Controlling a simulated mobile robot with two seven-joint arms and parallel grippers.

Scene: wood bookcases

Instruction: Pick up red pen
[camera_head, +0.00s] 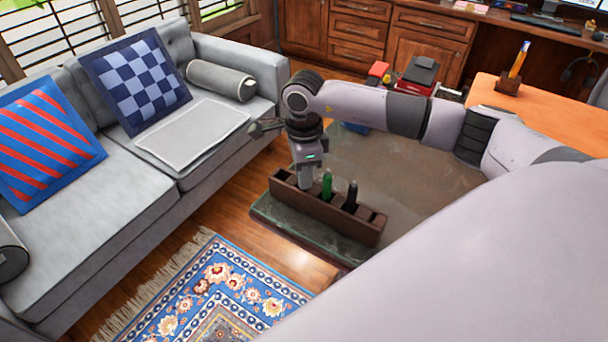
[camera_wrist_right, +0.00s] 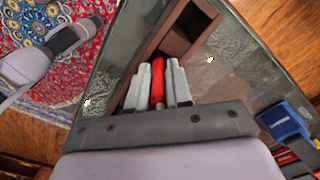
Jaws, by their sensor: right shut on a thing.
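The red pen (camera_wrist_right: 158,82) shows in the right wrist view between the two pale fingers of my right gripper (camera_wrist_right: 157,76), which is shut on it. In the head view my right gripper (camera_head: 305,178) points down at the far left end of the dark wooden pen holder (camera_head: 318,213), and the red pen is hidden there. A green pen (camera_head: 327,184) and a black pen (camera_head: 351,195) stand upright in the holder. I cannot tell whether the red pen's lower end is still inside its compartment. My left gripper is not seen.
The holder stands near the edge of a glass-topped table (camera_head: 410,180). A grey sofa (camera_head: 95,205) is at left and a patterned rug (camera_head: 215,295) lies in front. A red box (camera_head: 414,88) and an orange desk (camera_head: 555,115) are behind my right arm.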

